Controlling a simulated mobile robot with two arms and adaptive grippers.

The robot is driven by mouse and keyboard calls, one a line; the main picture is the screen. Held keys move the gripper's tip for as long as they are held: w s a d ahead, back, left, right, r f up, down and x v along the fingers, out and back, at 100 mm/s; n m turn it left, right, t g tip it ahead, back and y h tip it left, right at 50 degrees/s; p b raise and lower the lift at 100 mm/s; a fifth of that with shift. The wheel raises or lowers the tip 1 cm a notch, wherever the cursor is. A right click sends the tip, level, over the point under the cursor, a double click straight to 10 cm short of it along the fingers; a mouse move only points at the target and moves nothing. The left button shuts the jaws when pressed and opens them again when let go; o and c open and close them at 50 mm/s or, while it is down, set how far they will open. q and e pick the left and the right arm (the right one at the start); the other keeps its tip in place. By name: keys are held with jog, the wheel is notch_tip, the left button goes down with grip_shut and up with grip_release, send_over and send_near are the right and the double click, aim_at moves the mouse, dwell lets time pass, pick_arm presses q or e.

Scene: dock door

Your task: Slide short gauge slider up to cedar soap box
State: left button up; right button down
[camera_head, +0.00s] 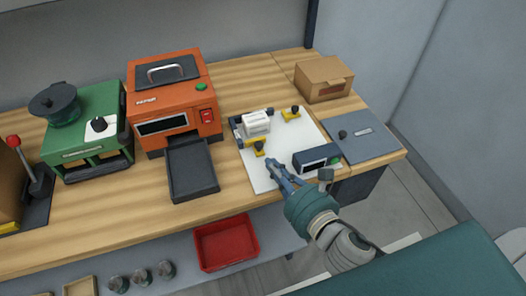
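A white gauge board (262,180) lies on the wooden bench. A small pale box (257,122) sits near its far left corner against dark stops; I cannot read its label to confirm it is the cedar soap box. One yellow slider with a black knob (258,147) is at the box's near side; I cannot tell if they touch. Another yellow slider with a black knob (291,113) stands to the right of the box, apart from it. My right gripper (271,164) is low over the board, just nearer than the near slider. Its finger gap is unclear. My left gripper is out of view.
A dark display unit (316,158) stands at the board's right edge, close to my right gripper. A grey plate with a knob (366,140), a brown carton (323,78), an orange machine (172,95) and a green machine (88,135) surround the board. A red bin (226,243) is below.

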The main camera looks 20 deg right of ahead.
aim_at(258, 144)
jog(key=p+x, duration=0.1)
jog(key=x, duration=0.4)
jog(key=shift+w+a+f, duration=0.1)
jog(key=shift+w+a, duration=0.05)
jog(key=shift+w, duration=0.2)
jog(key=w+p, duration=0.1)
jog(key=w, duration=0.2)
jog(key=shift+w+p, duration=0.35)
jog(key=shift+p, duration=0.05)
jog(key=shift+w, duration=0.2)
